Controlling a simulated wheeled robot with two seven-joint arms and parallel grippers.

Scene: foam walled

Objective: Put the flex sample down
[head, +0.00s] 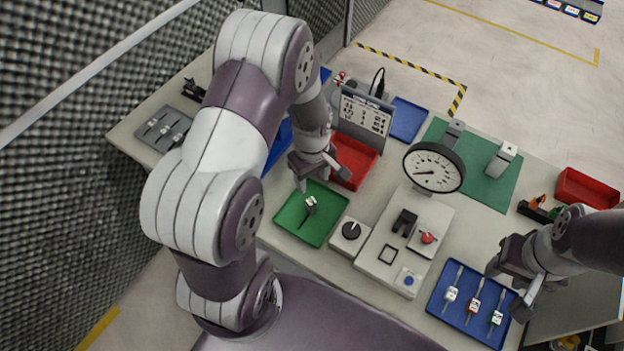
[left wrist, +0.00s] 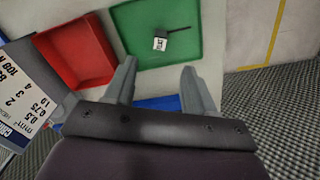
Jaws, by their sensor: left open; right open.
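The flex sample (head: 310,205), a small dark piece with a white label, lies in the green tray (head: 287,217). In the left wrist view the sample (left wrist: 161,42) lies near the middle of the green tray (left wrist: 140,28), its dark strand pointing right. My left gripper (head: 318,178) is open and empty above the tray's far edge, apart from the sample. Its two fingers (left wrist: 157,85) show spread in the left wrist view. My right gripper (head: 508,282) is over the blue tray (head: 447,318) at the right front; its fingertips are hard to make out.
A red bin (head: 362,172) and a chart board (head: 366,113) stand behind the green tray. A dial gauge (head: 434,168) rises over a grey fixture (head: 373,248) with a red button. A knob box (head: 350,235) sits beside the green tray. Labelled samples lie in the blue tray.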

